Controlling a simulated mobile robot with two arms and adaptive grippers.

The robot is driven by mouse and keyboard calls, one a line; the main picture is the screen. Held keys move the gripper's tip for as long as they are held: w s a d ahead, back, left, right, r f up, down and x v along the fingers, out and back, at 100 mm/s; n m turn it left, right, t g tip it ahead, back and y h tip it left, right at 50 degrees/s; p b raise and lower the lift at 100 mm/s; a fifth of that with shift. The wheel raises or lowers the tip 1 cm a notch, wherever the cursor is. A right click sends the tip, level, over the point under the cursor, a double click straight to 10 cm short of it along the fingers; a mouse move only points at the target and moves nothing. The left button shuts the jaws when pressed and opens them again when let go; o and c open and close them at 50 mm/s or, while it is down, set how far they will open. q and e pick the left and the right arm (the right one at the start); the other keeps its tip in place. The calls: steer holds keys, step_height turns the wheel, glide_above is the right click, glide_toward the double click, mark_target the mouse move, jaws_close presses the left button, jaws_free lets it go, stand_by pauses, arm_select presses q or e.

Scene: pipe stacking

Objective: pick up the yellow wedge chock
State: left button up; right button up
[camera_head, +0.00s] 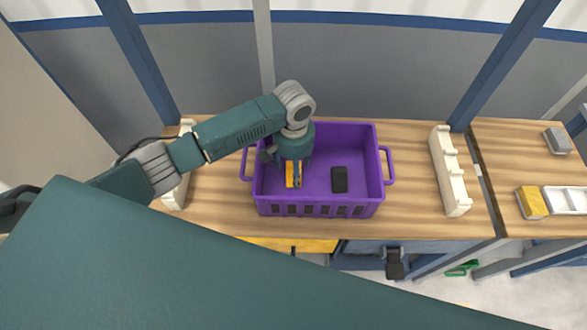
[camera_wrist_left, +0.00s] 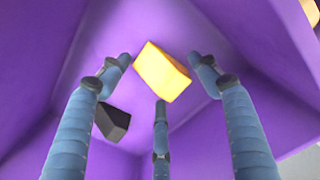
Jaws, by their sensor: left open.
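The yellow wedge chock (camera_wrist_left: 160,72) lies on the floor of the purple crate (camera_head: 362,207). My left gripper (camera_head: 291,172) reaches down into the left part of the crate, over the chock. In the left wrist view its three fingers are spread open around the chock, with visible gaps. The chock also shows in the head view (camera_head: 294,179), partly hidden by the gripper. My right gripper is not in view.
A black block (camera_head: 339,180) lies in the crate to the right; it also shows in the wrist view (camera_wrist_left: 112,122). The crate walls surround the gripper. Cream racks stand left (camera_head: 176,190) and right (camera_head: 450,172) of the crate. Another yellow block (camera_head: 532,203) sits on the right-hand table.

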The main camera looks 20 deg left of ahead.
arm_select(q)
steer(key=shift+f, duration=1.1)
jaws_close()
steer(key=shift+r, duration=0.15)
